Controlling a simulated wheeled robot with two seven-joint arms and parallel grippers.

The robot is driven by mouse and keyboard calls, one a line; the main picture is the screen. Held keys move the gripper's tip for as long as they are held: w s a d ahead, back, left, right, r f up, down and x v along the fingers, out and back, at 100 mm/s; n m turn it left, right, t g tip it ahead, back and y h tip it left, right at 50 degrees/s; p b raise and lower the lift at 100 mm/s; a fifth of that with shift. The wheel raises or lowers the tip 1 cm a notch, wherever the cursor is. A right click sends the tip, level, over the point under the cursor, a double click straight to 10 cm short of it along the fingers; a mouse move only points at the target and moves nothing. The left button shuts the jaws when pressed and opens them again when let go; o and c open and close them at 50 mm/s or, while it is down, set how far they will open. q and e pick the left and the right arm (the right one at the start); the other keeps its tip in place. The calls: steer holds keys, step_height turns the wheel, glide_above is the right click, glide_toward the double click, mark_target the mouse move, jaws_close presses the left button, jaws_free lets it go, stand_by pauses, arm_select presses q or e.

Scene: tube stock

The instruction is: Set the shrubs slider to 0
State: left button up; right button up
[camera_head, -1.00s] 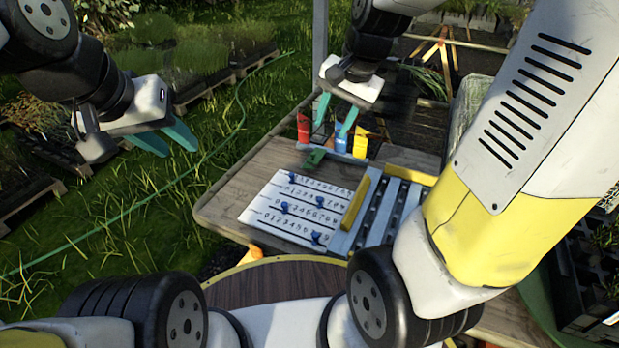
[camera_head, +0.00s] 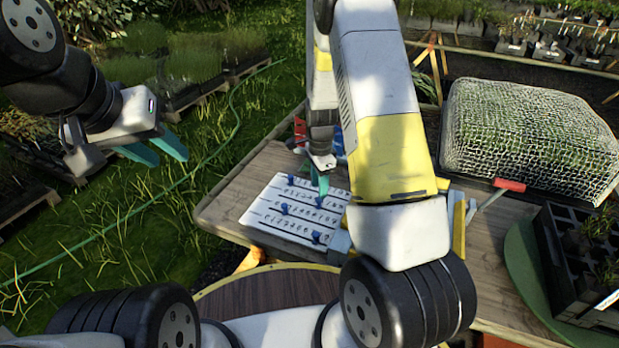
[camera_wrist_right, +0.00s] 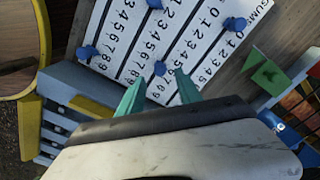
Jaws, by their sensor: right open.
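The white slider board (camera_head: 262,213) lies on the wooden table with rows of printed digits and several blue knobs. In the right wrist view the board (camera_wrist_right: 120,45) shows its digit rows, slots and knobs; the row labels are mostly cut off, so I cannot tell which row is shrubs. My right gripper (camera_head: 320,188) is over the board, fingers pointing down. In the right wrist view its open teal fingertips (camera_wrist_right: 160,84) are on either side of a blue knob (camera_wrist_right: 160,68), just short of it in the picture; contact cannot be told. My left gripper (camera_head: 172,160) is open and empty, away over the grass.
A netted crate of plants (camera_head: 530,140) and a black seedling tray (camera_head: 585,265) stand on the right of the table. A red-handled tool (camera_head: 508,185) lies near the crate. A green block (camera_wrist_right: 270,77) is beside the board. My right arm hides the table's middle.

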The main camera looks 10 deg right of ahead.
mark_target(319, 203)
steer(key=shift+f, duration=2.25)
jaws_close()
